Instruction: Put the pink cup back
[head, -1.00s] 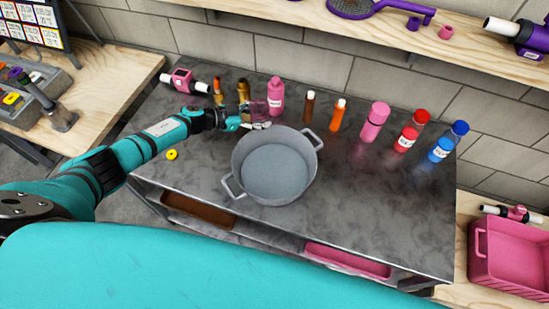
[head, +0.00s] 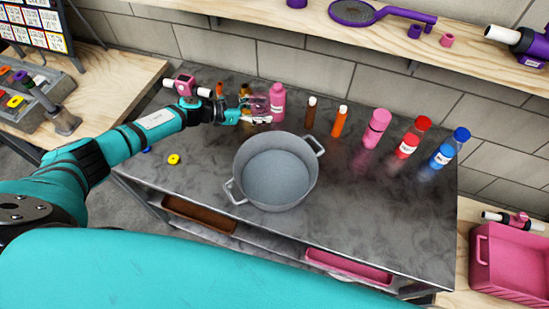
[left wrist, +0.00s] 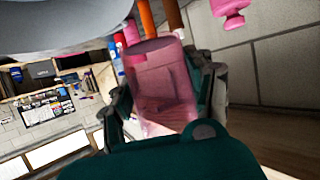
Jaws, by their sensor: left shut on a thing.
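The pink cup is see-through and shows in the head view (head: 260,104) just left of a pink bottle (head: 278,103), near the back of the dark worktop. My left gripper (head: 254,118) is shut on it. In the left wrist view the cup (left wrist: 160,82) fills the space between the fingers, its body clear enough to see through. The cup seems to be above the worktop, but its exact height is hard to tell. My right gripper is in neither current view.
A grey pot (head: 275,178) stands in front of the gripper. Orange, brown, pink, red and blue bottles line the back of the worktop. A pink valve-like part (head: 186,86) lies at the back left. A yellow ring (head: 174,159) lies at left.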

